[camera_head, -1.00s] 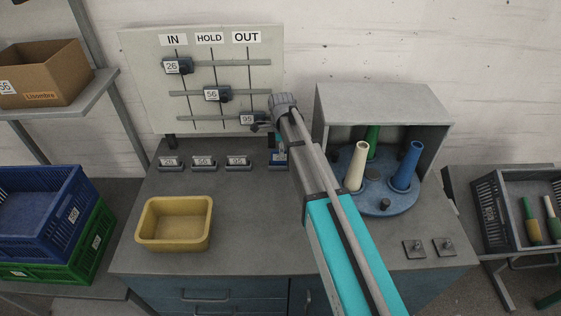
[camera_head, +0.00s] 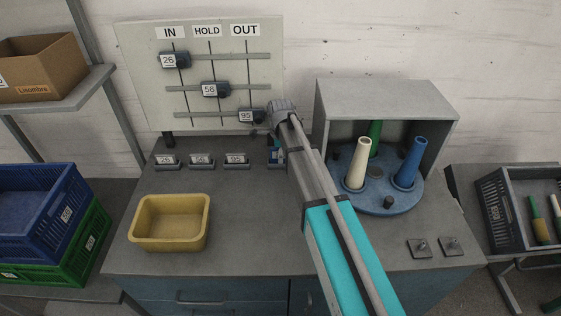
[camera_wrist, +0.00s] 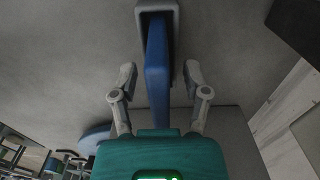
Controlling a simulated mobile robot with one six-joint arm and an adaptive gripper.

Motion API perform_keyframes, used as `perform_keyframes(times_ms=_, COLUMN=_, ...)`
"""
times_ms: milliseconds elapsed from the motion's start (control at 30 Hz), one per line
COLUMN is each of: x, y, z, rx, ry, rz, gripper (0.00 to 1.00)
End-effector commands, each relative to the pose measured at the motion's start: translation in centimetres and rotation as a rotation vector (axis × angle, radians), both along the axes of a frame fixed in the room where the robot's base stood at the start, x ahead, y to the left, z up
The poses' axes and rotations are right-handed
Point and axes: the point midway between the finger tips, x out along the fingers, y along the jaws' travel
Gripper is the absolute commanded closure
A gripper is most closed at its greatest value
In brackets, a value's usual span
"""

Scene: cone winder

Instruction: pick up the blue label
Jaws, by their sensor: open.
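The blue label (camera_wrist: 157,70) is a flat blue slab in the wrist view, with its far end in the slot of a grey holder (camera_wrist: 171,10). My gripper (camera_wrist: 160,74) is open, with one finger on each side of the label and a visible gap on both sides. In the head view, a bit of blue (camera_head: 275,156) shows at the last holder of the row, beside my arm. My arm hides most of that holder and of the gripper.
Three numbered holders (camera_head: 201,160) stand to the left along the bench. A yellow bin (camera_head: 170,242) is in front of them. The board (camera_head: 137,75) with sliding tags rises behind. A blue turntable (camera_head: 384,205) with cones is at right.

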Motion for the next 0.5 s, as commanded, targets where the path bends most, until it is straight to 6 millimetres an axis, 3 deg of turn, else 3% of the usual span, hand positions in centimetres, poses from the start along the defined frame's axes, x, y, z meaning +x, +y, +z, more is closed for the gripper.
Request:
perform_keyframes(times_ms=133, x=0.00, y=-0.01, z=-0.94, rx=0.000, ry=0.000, rz=0.000, gripper=0.40)
perform_keyframes(times_ms=500, x=0.00, y=-0.02, z=-0.97, rx=0.000, ry=0.000, rz=0.000, gripper=0.40)
